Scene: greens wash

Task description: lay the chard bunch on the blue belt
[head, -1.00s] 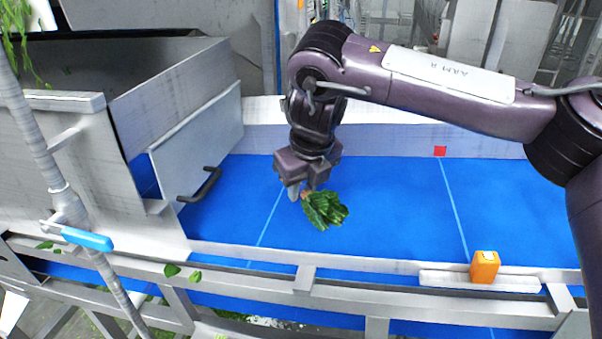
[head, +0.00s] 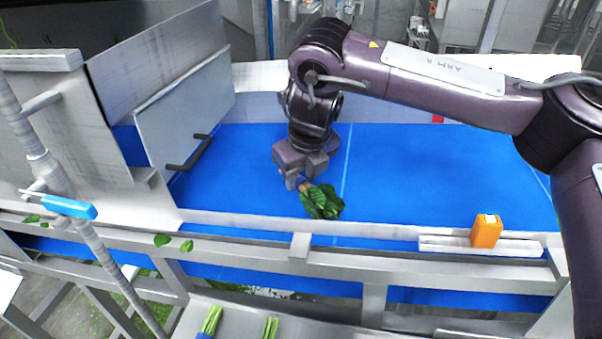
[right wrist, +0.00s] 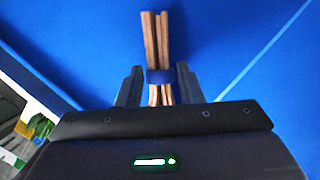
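The chard bunch (head: 322,202) has dark green leaves and reddish-brown stems with a blue band. My right gripper (head: 299,183) is low over the blue belt (head: 430,180), with the leaves hanging out toward the lower right. The leaves are hidden there. I cannot tell whether the bunch touches the belt. My left gripper is out of view.
An orange box (head: 486,231) stands on a ledge along the belt's near rail (head: 240,222). A grey chute panel (head: 185,105) with a dark handle stands at the left. Banded green bunches (head: 211,320) lie below the rail. The belt right of the gripper is clear.

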